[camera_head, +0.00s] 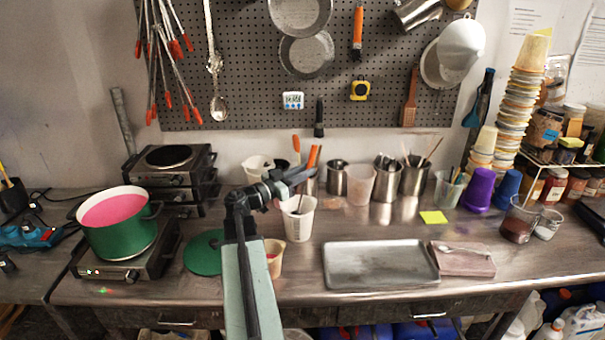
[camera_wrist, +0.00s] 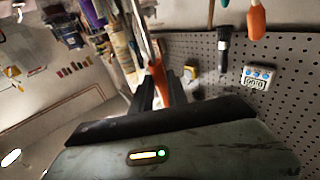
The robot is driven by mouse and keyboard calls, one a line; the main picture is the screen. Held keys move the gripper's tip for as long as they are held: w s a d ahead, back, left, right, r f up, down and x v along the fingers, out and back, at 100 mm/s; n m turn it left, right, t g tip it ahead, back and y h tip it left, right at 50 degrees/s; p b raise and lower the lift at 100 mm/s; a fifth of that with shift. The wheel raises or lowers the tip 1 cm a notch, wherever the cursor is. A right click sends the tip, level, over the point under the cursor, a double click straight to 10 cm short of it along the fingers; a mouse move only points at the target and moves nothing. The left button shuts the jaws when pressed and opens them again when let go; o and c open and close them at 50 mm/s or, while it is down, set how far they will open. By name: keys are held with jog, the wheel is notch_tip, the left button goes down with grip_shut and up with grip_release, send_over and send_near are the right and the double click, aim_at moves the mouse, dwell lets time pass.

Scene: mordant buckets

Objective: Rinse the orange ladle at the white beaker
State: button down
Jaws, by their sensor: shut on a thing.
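The white beaker (camera_head: 298,226) stands on the steel counter, with something dark showing in its mouth. My gripper (camera_head: 306,172) is above and just behind the beaker's rim in the head view. It is shut on the orange ladle (camera_head: 313,156), whose orange handle sticks up at the fingertips. In the wrist view the orange handle (camera_wrist: 160,82) lies between the two dark fingers of my gripper (camera_wrist: 167,88).
A cream cup (camera_head: 274,262) stands in front of the beaker, partly behind my arm. Steel containers (camera_head: 384,186) stand close behind to the right. A green pot (camera_head: 120,232) of pink liquid sits on a burner at left. A tray (camera_head: 380,268) lies at right.

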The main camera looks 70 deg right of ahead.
jog(key=shift+s+d, duration=0.15)
jog(key=shift+d, duration=0.25)
jog(key=shift+a, duration=0.15)
jog(key=shift+w+a, duration=0.35)
jog(key=shift+a, duration=0.3)
notch_tip(320, 180, up, 11)
jog(key=p, duration=1)
jog(key=shift+p, duration=0.35)
